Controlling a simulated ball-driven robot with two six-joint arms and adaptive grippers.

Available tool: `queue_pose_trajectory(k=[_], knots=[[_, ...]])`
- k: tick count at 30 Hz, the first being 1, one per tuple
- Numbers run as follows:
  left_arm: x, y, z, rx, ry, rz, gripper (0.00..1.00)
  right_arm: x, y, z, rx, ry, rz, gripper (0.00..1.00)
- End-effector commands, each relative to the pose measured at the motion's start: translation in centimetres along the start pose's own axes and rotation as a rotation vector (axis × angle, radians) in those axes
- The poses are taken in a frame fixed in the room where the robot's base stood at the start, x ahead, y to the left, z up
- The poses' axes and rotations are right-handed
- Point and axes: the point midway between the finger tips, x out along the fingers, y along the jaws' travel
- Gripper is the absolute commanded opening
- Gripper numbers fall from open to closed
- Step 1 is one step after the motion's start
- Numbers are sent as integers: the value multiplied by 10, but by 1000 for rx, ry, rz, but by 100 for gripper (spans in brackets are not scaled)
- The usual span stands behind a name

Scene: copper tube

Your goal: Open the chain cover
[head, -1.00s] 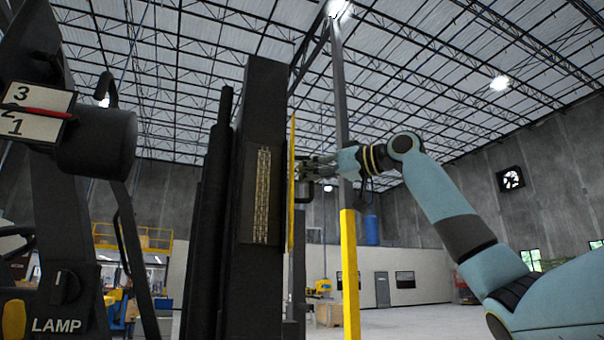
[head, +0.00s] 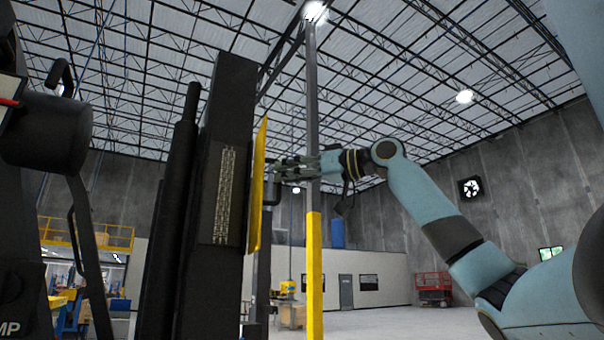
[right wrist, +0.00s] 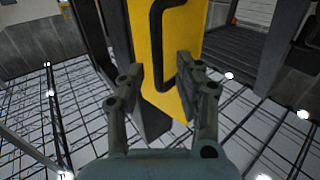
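The chain cover is a yellow panel (head: 258,185) on the right side of a tall black mast (head: 222,130), seen at a steep angle in the head view. A metal chain (head: 224,195) shows in the mast face. My right gripper (head: 280,168) is at the cover's right side, by its black handle (head: 271,192). In the right wrist view the gripper (right wrist: 160,74) has its fingers apart, one on each side of the lower part of the handle (right wrist: 157,45), in front of the yellow panel (right wrist: 182,60). Contact cannot be told. My left gripper is out of view.
A dark vehicle part with a black cylinder (head: 45,130) stands close at the left. Behind the cover is a post with a yellow lower part (head: 314,270). A red lift (head: 433,287) stands far off. Open floor shows at the right.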

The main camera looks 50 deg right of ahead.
Motion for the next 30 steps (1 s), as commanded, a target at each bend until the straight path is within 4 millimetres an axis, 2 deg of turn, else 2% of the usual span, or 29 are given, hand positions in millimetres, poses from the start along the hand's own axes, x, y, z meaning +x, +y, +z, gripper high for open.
queue_pose_trajectory(k=[4, 9, 16, 26, 30], knots=[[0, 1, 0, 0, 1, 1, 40, -23, 1, 1, -4, -8, 7, 34], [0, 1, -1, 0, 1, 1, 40, -36, 3, 3, -4, -6, 5, 34], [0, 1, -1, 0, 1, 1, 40, -44, 1, 1, 0, -3, 2, 34], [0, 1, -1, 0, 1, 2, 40, -44, 0, 1, 2, -2, 1, 34], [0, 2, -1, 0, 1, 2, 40, -44, 0, 1, -40, -4, 0, 17]])
